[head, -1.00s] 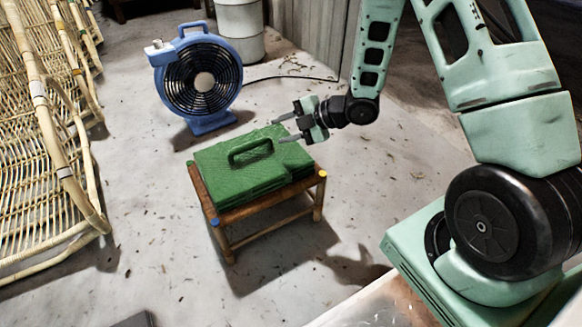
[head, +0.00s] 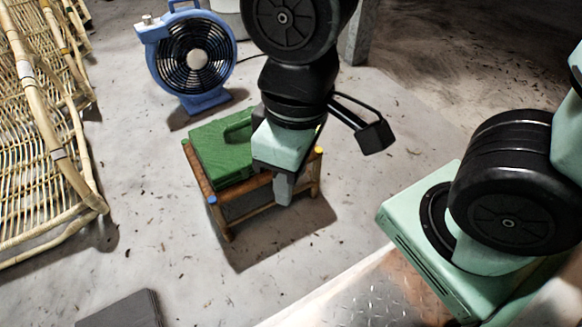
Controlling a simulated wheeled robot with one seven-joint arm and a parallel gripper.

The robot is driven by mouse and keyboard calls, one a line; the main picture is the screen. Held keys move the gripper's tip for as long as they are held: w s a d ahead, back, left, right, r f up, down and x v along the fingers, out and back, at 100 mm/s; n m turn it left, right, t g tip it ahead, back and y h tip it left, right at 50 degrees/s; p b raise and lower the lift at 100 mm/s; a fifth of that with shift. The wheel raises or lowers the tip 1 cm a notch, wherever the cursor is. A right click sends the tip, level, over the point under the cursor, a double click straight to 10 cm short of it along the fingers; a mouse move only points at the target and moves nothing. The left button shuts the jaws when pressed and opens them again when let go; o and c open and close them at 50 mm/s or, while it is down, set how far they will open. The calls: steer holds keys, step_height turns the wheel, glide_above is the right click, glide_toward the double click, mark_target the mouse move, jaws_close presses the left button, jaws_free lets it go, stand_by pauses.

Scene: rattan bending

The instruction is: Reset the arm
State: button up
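My arm hangs in the upper middle of the head view, with its wrist bent downward. My gripper (head: 284,190) points down in front of the right part of a green case (head: 222,160). Only one grey finger shows clearly, so its opening cannot be made out. No held thing is visible. The green case lies flat with its handle up on a small wooden stool (head: 237,206). My gripper and wrist hide the case's right part and some of the stool.
A blue fan (head: 193,60) stands behind the stool. Rattan furniture (head: 40,150) fills the left side. A dark flat slab (head: 122,312) lies at the bottom left. Open concrete floor (head: 200,265) lies in front of the stool.

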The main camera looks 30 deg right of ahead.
step_height(320, 180, up, 47)
steer(key=p, duration=4.6)
steer(key=shift+f+p, duration=0.15)
steer(key=shift+p, duration=0.2)
steer(key=shift+w, duration=0.1)
